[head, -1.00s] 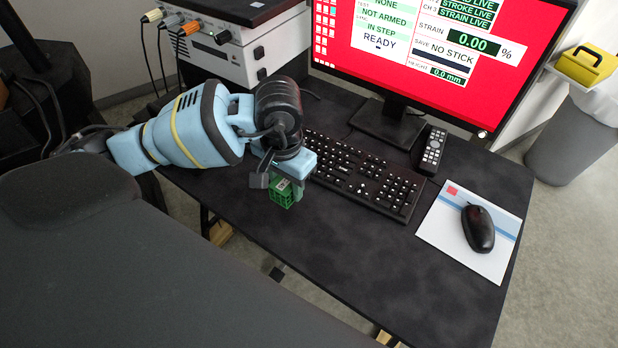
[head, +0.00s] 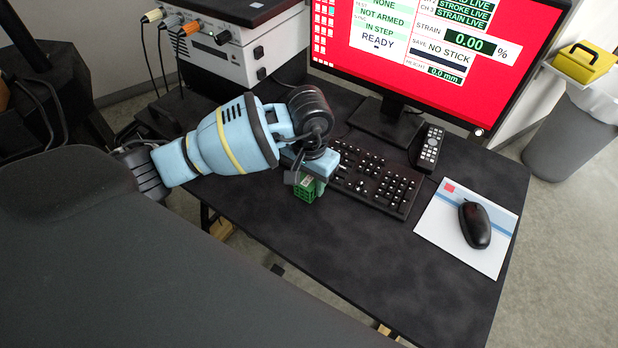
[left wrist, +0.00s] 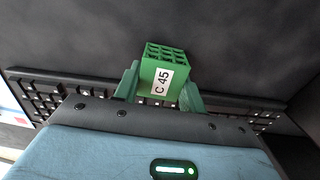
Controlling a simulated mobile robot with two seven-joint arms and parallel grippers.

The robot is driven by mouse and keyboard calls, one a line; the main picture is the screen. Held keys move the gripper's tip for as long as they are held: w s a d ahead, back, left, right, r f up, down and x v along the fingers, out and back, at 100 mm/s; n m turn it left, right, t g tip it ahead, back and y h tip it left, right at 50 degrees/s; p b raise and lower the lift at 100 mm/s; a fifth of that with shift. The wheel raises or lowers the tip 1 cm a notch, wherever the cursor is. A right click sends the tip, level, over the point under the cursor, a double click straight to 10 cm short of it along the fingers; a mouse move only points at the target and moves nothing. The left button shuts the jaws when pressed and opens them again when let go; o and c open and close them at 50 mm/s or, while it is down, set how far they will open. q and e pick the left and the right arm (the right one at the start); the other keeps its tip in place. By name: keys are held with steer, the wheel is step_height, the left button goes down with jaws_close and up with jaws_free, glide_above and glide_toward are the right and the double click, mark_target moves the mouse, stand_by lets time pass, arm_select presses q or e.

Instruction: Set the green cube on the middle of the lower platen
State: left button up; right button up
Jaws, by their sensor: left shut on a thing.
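The green cube (head: 306,188) is a small lattice block held by my left gripper (head: 308,182) above the dark desk, in front of the keyboard. In the left wrist view the cube (left wrist: 163,70) sits between the two green fingers (left wrist: 160,92), which are shut on it. Its lattice openings and a white label reading "C 45" show. The lower platen is not in view in either picture. My right gripper is not in view.
The keyboard (head: 375,184) lies just behind the cube. A remote (head: 430,148), a mouse (head: 474,225) on a white pad (head: 443,232) and a monitor (head: 440,50) are to the right and behind. A white instrument box (head: 225,55) stands at back left. The front desk surface (head: 350,255) is clear.

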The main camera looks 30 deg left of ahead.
mark_target(310, 179)
arm_select(q)
steer(key=shift+f, duration=0.1)
steer(key=shift+f, duration=0.15)
steer(key=o, duration=0.9)
steer(key=shift+o, duration=0.2)
step_height(310, 179, up, 12)
steer(key=shift+r, duration=0.2)
